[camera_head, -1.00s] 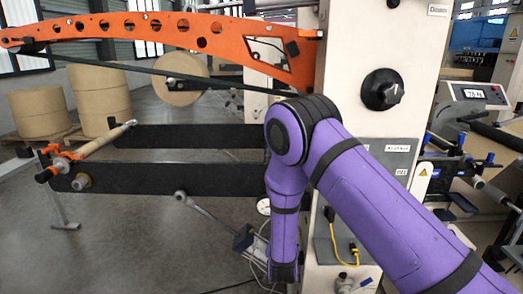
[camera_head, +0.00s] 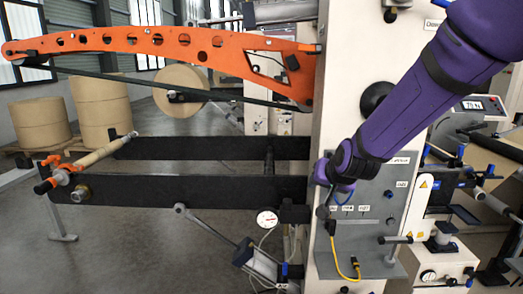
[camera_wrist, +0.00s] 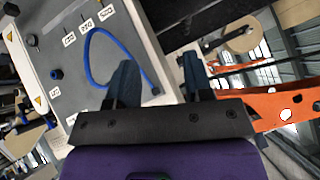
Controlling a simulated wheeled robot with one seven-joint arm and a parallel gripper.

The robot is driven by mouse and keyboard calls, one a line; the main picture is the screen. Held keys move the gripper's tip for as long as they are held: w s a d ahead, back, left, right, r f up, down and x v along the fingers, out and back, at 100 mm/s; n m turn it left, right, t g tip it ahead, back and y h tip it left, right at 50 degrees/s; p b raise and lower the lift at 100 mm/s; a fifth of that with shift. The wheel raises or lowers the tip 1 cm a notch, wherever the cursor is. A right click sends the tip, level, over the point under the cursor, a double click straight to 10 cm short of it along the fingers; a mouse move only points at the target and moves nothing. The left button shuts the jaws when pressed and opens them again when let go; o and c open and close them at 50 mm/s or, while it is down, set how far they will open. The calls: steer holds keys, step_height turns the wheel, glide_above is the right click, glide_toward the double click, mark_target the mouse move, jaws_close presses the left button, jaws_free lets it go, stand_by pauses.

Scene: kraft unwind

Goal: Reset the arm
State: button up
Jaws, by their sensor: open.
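My purple arm (camera_head: 415,95) comes in from the upper right of the head view and slopes down to the left, across the pale machine column. Its wrist end (camera_head: 342,168) is in front of the column, near the grey control panel. In the wrist view my gripper (camera_wrist: 158,65) is open, its two dark fingers apart with nothing between them. The fingers themselves are hard to make out in the head view.
The grey panel (camera_wrist: 85,85) with a blue hose (camera_wrist: 91,50) shows beside the fingers. An orange swing arm (camera_head: 130,42) and black rails (camera_head: 190,190) extend left. A yellow cable (camera_head: 343,266) hangs low. Paper rolls (camera_head: 105,112) stand behind. Open floor lies at lower left.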

steer(key=s+d+r+n+g, duration=0.1)
steer(key=s+d+r, duration=0.35)
steer(key=s, duration=0.25)
steer(key=s+d+r+n+g, duration=0.1)
steer(key=s+d+r, duration=0.2)
steer(key=s+r, duration=0.35)
steer(key=s+d+r+g+h, duration=0.1)
steer(key=s+d, duration=0.2)
steer(key=s, duration=0.6)
steer(key=s+d+r+g+h, duration=0.1)
steer(key=s+d, duration=0.2)
steer(key=s, duration=0.6)
steer(key=shift+s+d, duration=0.3)
